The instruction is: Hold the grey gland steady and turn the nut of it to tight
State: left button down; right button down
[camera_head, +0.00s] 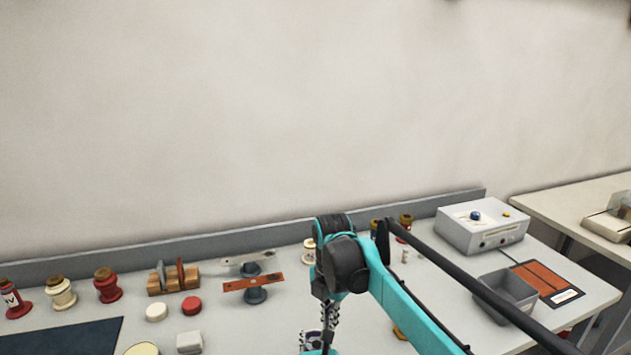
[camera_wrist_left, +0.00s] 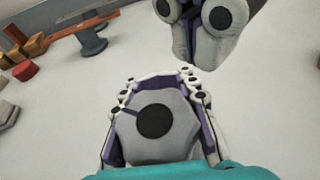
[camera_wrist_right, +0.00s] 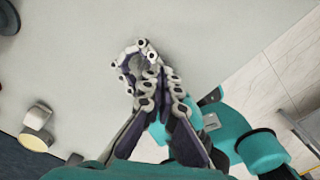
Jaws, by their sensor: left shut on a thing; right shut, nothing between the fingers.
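The grey gland (camera_wrist_left: 178,143) shows in the left wrist view as a light grey faceted body with a round dark opening facing the camera. My left gripper (camera_wrist_left: 152,85) is shut around it, its linked fingers curving along both sides. In the right wrist view the left gripper's fingers (camera_wrist_right: 138,62) form a ring, and what they hold is hard to make out. My right gripper (camera_wrist_right: 165,82) is shut and empty, close beside the left one. Its fingertips (camera_wrist_left: 200,22) show at the top of the left wrist view, apart from the gland. I cannot tell the nut from the gland body.
In the head view a grey control box (camera_head: 482,228), grey bin (camera_head: 505,296) and orange panel (camera_head: 548,282) are at right. At left are red bushings (camera_head: 107,286), a cream one (camera_head: 61,293), a wooden rack (camera_head: 173,279), loose caps (camera_head: 191,305) and an orange bar (camera_head: 254,284) on a stand.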

aim_at(317, 348)
jog(key=shift+r, duration=1.5)
jog(key=w+a+f+n, duration=0.1)
jog(key=a+f+n, duration=0.3)
jog(key=f+n, duration=0.2)
jog(key=shift+s+r, duration=0.1)
jog(key=shift+s, duration=0.2)
dwell(0.4)
jog(key=shift+d, duration=0.35)
jog(key=shift+s+d, duration=0.25)
jog(key=shift+d, duration=0.85)
